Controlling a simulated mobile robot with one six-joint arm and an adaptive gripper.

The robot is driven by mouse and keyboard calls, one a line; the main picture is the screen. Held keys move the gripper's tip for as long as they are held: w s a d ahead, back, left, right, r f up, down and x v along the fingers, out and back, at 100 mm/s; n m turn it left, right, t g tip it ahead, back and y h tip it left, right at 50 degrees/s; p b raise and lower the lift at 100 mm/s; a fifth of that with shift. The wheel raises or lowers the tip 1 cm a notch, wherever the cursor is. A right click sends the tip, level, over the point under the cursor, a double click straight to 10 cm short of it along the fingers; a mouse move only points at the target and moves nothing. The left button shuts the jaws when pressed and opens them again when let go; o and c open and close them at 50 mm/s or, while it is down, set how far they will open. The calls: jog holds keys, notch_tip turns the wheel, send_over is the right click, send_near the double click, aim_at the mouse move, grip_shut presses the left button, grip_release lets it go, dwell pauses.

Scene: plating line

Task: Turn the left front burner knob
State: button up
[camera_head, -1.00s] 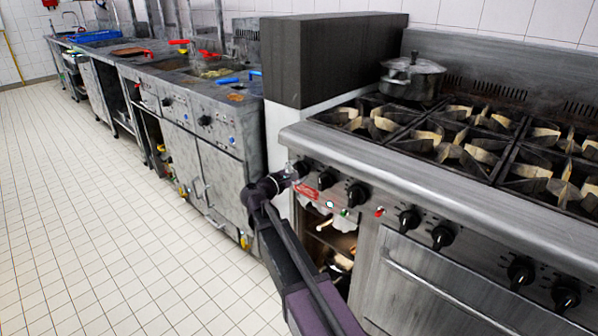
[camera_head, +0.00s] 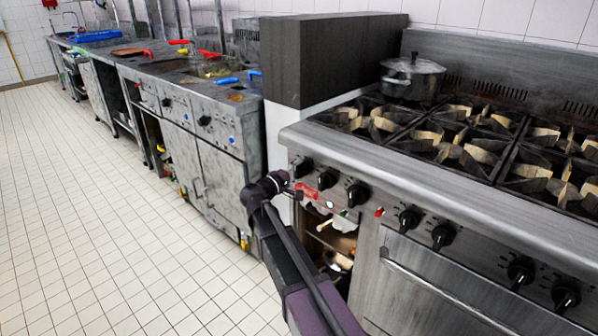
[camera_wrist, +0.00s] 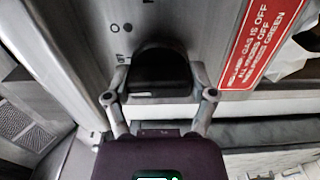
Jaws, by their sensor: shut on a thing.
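The stove's front panel carries a row of black knobs. The leftmost knob (camera_head: 303,167) is at the panel's left end, and in the wrist view a black knob (camera_wrist: 158,72) sits between my fingers. My gripper (camera_wrist: 157,82) is shut on this knob, one finger on each side. In the head view my gripper (camera_head: 292,190) is at the left end of the panel, just below the leftmost knob as pictured. Small dial marks (camera_wrist: 121,28) show on the metal beside the knob. The knob's pointer cannot be made out.
A red label (camera_wrist: 250,45) with white text is right of the knob. The stove's front rail (camera_head: 430,180) juts out above the panel, and an open compartment (camera_head: 330,235) lies below. A lidded pot (camera_head: 412,78) stands on the back left burner. Tiled floor at left is clear.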

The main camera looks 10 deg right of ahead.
jog(key=shift+a, duration=0.2)
dwell(0.3)
jog(key=o, duration=1)
jog(key=shift+o, duration=0.2)
jog(key=shift+d, duration=0.1)
jog(key=v, duration=1.2)
